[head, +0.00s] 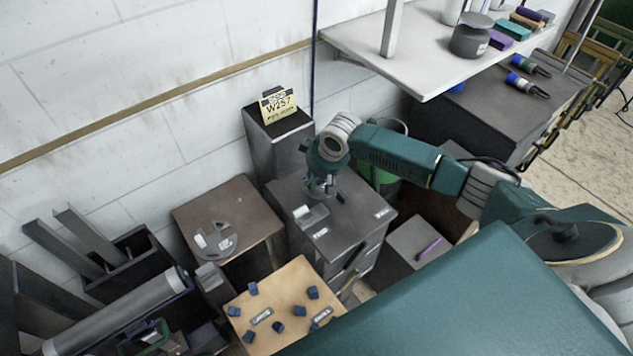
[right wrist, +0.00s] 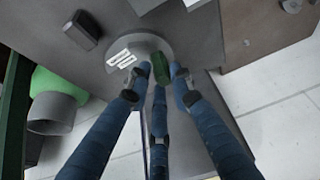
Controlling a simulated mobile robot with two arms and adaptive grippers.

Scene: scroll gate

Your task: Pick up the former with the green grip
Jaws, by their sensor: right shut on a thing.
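My right gripper (head: 321,187) is over the dark grey cabinet top (head: 350,213) in the head view. In the right wrist view its blue fingers (right wrist: 154,78) close around the green grip (right wrist: 161,68) of the former. A pale grey round part (right wrist: 147,45) with a white label lies just beyond the grip; I cannot tell whether it belongs to the former. The former is mostly hidden by the gripper in the head view, and I cannot tell whether it is clear of the cabinet top. My left gripper is not in view.
A dark block (right wrist: 82,30) lies close by on the cabinet top. A green bin (head: 381,176) stands behind my right arm. A sign reading W257 (head: 279,104) stands on a narrow pedestal behind. A wooden board (head: 262,338) with blue blocks is in front, and a brown table (head: 249,200) is left.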

